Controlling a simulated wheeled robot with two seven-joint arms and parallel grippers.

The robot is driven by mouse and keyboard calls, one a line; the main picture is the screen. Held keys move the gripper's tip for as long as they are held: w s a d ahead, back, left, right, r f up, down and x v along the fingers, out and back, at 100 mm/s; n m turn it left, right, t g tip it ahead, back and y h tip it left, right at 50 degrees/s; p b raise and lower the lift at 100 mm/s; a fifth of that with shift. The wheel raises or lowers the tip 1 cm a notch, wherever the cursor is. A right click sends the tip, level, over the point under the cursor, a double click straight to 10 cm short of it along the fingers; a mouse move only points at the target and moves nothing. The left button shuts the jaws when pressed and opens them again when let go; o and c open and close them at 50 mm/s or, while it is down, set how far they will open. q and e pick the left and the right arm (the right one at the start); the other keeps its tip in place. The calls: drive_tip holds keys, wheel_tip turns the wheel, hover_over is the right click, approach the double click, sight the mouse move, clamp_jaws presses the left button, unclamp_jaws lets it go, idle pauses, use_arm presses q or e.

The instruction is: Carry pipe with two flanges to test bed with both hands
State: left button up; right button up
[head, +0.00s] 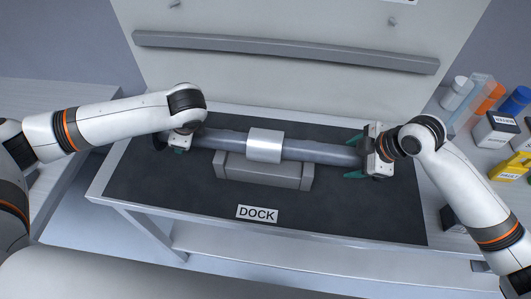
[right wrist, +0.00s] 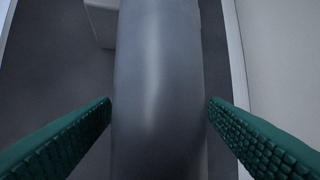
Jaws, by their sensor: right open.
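The grey pipe (head: 320,151) with a lighter sleeve (head: 264,145) lies across a grey block (head: 262,172) on a dark table top. A dark flange (head: 159,141) shows at its left end; the right end is mostly hidden by my right gripper. My right gripper (head: 355,157) is open over the right part of the pipe, its green fingers on either side. In the right wrist view the pipe (right wrist: 157,80) runs between the open fingers. My left gripper (head: 180,150) is at the pipe's left end, its fingers mostly hidden. I cannot tell which surface is the test bed.
A "DOCK" label (head: 257,213) lies at the front of the dark mat (head: 350,215). A grey rail (head: 285,52) crosses the pale panel behind. Bottles and boxes, among them a blue bottle (head: 516,101) and a yellow item (head: 510,167), stand at right. The mat's front is largely clear.

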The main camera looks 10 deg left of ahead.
use_arm(q)
drive_tip(key=shift+a+f, duration=0.1)
drive_tip(key=shift+f, duration=0.15)
use_arm(e)
drive_tip(key=shift+f, duration=0.25)
use_arm(q)
drive_tip(key=shift+c, duration=0.4)
use_arm(e)
drive_tip(key=shift+c, duration=0.4)
use_arm(q)
clamp_jaws()
use_arm(e)
drive_tip(key=shift+w, duration=0.1)
clamp_jaws()
use_arm(q)
drive_tip(key=shift+w+r, duration=0.2)
use_arm(e)
drive_tip(key=shift+w+a+r, duration=0.1)
drive_tip(key=shift+w+r, duration=0.05)
drive_tip(key=shift+r, duration=0.1)
